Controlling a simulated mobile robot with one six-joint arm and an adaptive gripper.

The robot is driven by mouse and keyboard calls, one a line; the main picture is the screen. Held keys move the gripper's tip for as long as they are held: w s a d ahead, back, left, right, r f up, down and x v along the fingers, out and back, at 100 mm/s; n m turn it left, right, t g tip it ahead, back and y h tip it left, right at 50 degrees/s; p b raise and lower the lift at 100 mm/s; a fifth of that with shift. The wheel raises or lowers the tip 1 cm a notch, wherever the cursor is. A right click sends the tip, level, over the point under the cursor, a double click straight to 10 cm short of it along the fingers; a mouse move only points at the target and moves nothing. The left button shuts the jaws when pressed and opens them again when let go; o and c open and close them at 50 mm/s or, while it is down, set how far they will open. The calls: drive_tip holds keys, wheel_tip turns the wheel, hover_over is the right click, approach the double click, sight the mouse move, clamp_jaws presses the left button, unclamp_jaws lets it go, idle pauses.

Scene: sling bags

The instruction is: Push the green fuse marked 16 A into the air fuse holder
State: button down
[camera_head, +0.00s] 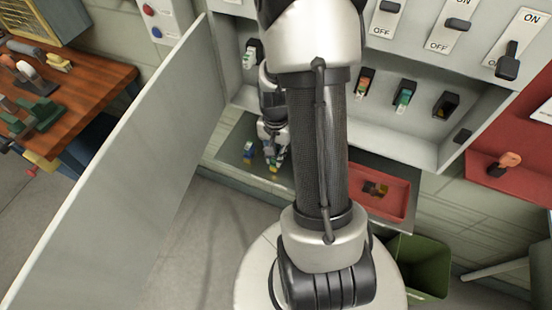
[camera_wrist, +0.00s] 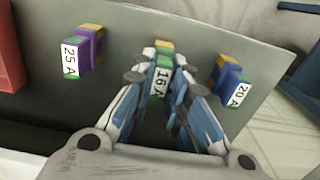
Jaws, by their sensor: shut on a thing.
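The fuse marked 16 A (camera_wrist: 160,84) stands on the grey shelf in the wrist view, with green and yellow at its top and a white label facing me. My gripper (camera_wrist: 163,97) is shut on it, one finger on each side. In the head view my gripper (camera_head: 272,160) is low at the shelf, left of my arm; the fuse there is mostly hidden. Fuse holders sit in the cabinet above: one with an orange fuse (camera_head: 365,84), one with a green fuse (camera_head: 403,97), and a dark, apparently empty one (camera_head: 445,105). No "air" label is readable.
A purple fuse marked 25 A (camera_wrist: 83,50) and a blue fuse marked 20 A (camera_wrist: 233,80) flank the held fuse. A red tray (camera_head: 398,208) lies right of my arm. Switches (camera_head: 453,34) line the panel above. An open cabinet door (camera_head: 115,165) stands at left.

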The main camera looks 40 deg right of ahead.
drive_tip(key=shift+r+p, duration=1.8)
drive_tip(key=shift+r, duration=0.75)
